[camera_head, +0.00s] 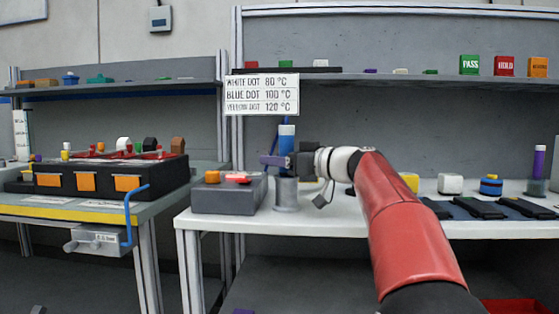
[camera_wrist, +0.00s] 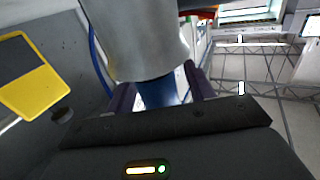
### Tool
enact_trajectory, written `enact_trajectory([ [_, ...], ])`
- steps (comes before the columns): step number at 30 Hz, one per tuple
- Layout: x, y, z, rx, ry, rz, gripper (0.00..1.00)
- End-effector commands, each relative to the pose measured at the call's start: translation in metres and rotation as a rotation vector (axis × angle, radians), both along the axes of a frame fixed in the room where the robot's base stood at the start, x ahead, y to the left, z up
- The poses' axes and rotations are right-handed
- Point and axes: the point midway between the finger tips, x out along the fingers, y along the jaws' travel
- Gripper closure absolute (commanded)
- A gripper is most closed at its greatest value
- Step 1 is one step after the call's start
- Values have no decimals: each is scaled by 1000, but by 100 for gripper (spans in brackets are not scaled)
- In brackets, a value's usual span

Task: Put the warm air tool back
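The warm air tool, a blue cylinder with a pale band (camera_head: 287,135), stands upright above a grey cylindrical stand (camera_head: 286,193) on the right bench. Whether its lower end is seated in the stand is hidden. My gripper (camera_head: 272,161) reaches in from the right at the tool's lower part, just above the stand. In the wrist view the blue body (camera_wrist: 158,94) lies between my two purple fingers (camera_wrist: 160,90). I cannot tell whether both fingers press on it. A large grey cylindrical part (camera_wrist: 135,38) fills the top of that view.
A grey box (camera_head: 228,197) with an orange and a red piece on top stands left of the stand. A temperature sign (camera_head: 262,94) hangs behind. Dark pads (camera_head: 478,207), a blue-yellow item (camera_head: 491,185) and a white block (camera_head: 450,184) lie to the right.

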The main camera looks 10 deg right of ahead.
Motion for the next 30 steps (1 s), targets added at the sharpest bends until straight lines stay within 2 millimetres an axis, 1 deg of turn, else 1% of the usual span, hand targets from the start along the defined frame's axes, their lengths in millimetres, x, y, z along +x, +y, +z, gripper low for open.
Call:
enact_trajectory([
  [6,0,0,0,0,0,0,47],
  [10,0,0,5,1,1,0,47],
  [11,-2,-2,4,0,0,-1,47],
  [14,-13,-14,1,-1,-1,-3,47],
  [21,-51,-52,1,-1,-1,-4,47],
  [24,-65,-65,1,0,0,-3,47],
  [27,-75,-75,2,1,-1,-2,47],
  [30,-81,-82,3,0,0,-2,47],
])
